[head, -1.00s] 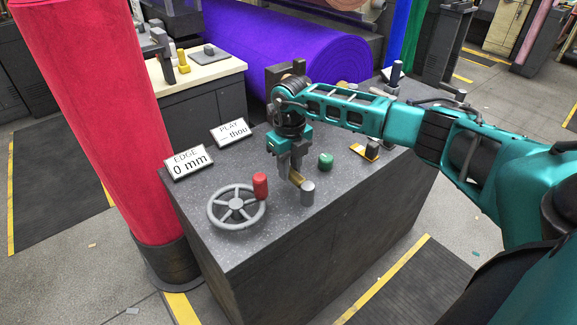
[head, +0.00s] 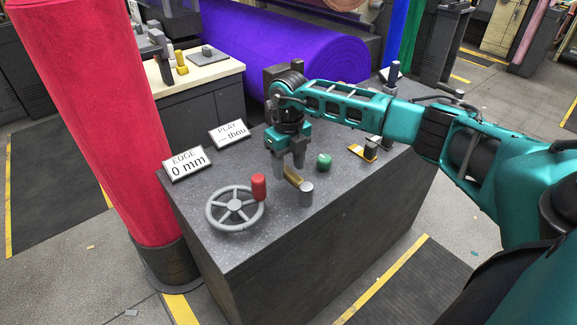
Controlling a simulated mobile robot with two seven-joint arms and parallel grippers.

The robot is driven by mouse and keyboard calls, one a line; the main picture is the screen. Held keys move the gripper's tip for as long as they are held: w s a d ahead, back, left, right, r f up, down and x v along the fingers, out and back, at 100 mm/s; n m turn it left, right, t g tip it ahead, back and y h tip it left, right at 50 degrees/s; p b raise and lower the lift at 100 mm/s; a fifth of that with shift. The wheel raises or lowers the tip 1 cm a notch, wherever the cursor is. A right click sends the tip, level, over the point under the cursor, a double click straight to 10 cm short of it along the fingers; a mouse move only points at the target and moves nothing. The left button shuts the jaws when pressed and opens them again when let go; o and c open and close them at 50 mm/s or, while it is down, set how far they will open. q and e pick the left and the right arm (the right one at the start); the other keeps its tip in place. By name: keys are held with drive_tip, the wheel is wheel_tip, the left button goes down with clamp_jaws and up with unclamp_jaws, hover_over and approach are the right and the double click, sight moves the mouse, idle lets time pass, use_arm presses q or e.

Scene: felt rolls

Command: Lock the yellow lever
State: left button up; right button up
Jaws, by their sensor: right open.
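A yellow-brown lever bar (head: 292,176) lies on the grey console top beside a short grey cylinder (head: 306,194), and its near end meets that cylinder. My right gripper (head: 289,169) points down over the far end of the bar. Its two fingers are apart, one on each side of the bar; I cannot tell whether either touches it. The gripper partly hides the bar's far end. My left gripper is not in view.
A grey handwheel (head: 234,207) with a red knob (head: 259,187) stands left of the lever. A green knob (head: 324,161) and a yellow plate (head: 362,152) with a dark block are to the right. Two signs, EDGE (head: 187,165) and PLAY (head: 229,133), stand at the left edge.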

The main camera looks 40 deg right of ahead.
sight(288, 170)
wheel_tip(288, 170, up, 12)
idle(0.3)
drive_tip(key=shift+f, duration=0.1)
idle(0.3)
